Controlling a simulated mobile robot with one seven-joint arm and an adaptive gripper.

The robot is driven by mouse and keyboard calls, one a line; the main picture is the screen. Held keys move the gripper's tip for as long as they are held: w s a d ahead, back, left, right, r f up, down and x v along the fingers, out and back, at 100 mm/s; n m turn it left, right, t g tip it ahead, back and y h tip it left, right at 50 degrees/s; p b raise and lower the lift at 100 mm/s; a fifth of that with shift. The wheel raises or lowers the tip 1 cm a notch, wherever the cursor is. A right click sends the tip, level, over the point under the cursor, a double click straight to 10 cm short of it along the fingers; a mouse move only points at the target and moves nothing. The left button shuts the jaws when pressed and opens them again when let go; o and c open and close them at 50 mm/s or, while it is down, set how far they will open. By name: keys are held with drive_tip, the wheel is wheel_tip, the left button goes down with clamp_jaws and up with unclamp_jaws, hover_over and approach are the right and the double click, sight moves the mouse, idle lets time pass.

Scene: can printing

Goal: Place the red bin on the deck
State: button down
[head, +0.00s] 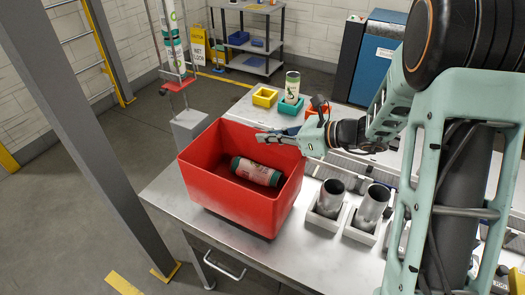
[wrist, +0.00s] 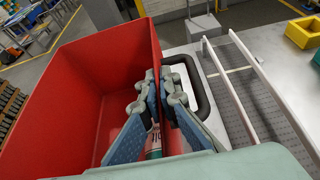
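The red bin (head: 228,196) is at the left end of the metal table, open side up. A green and red printed can (head: 257,172) lies on its side inside it; a sliver of the can shows in the wrist view (wrist: 154,142). My gripper (head: 268,137) is at the bin's far right rim. In the wrist view, my gripper (wrist: 160,85) has one finger inside and one outside the red bin's wall (wrist: 98,60), closed on it. The bin's black handle (wrist: 203,98) is just right of the fingers. A dark strip shows under the bin; I cannot tell whether it touches the table.
The metal table (head: 160,196) has two steel cups (head: 330,197) in white holders right of the bin. Yellow (head: 264,97) and teal (head: 290,105) small bins stand farther back. A grey post (head: 85,125) rises at left. A white-railed conveyor (wrist: 250,90) lies beyond the handle.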

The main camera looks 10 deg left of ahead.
sight(267, 148)
drive_tip(key=shift+f, duration=2.15)
drive_tip(key=c, duration=2.2)
unclamp_jaws()
drive_tip(key=shift+o, duration=0.2)
drive_tip(key=b+v, duration=0.1)
drive_tip(key=v, duration=1.1)
